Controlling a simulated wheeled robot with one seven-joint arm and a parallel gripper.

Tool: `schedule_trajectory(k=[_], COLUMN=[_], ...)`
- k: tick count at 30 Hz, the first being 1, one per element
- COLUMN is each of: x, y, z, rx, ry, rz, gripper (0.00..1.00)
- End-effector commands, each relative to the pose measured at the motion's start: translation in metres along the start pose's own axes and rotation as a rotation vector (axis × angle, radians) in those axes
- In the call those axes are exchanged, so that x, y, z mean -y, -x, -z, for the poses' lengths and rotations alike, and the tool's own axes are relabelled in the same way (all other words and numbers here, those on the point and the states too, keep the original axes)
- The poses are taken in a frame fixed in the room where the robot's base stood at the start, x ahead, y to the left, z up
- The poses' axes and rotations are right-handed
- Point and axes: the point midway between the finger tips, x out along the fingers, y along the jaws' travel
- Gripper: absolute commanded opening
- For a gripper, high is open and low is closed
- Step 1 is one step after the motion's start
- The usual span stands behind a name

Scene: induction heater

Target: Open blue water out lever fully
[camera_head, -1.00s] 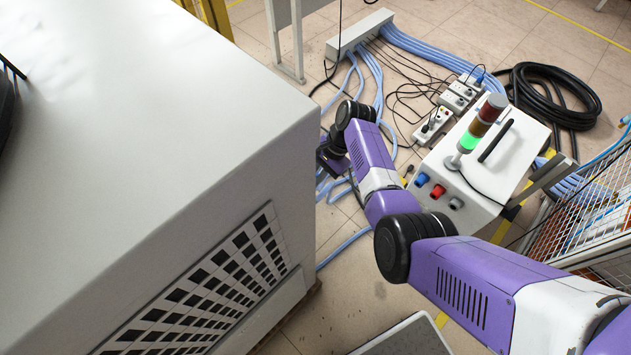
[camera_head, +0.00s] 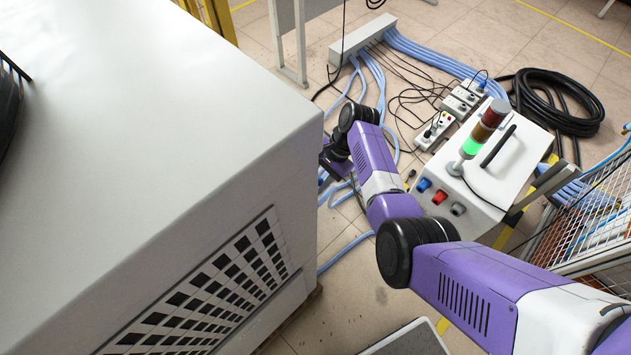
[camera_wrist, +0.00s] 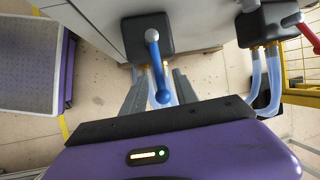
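The blue water out lever (camera_wrist: 157,65) shows in the wrist view. The stem points toward my gripper, tilted slightly right. My gripper (camera_wrist: 159,80) is open, with one grey finger on each side of the lever. I see gaps between the fingers and the blue ball. Whether the fingers touch the lever is not clear. In the head view, the lever and the fingers are hidden behind the machine's corner and my arm.
A red lever (camera_wrist: 306,32) sits on another valve block (camera_wrist: 268,24) to the right, with blue hoses below. The large grey machine (camera_head: 160,130) fills the head view's left. A white control box (camera_head: 485,170) with a lamp tower, cables and a mesh fence (camera_head: 590,225) stand at right.

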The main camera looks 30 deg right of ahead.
Motion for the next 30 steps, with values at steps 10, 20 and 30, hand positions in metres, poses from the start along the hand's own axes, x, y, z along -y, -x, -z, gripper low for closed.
schedule_trajectory(k=[10,20,30], x=[0.001,0.0,0.0], y=[0.055,0.072,0.071], z=[0.001,0.0,0.0], rx=[-0.003,-0.001,-0.001], ry=[0.0,0.0,0.0], rz=[0.003,0.001,0.001], gripper=[0.35,0.35,0.35])
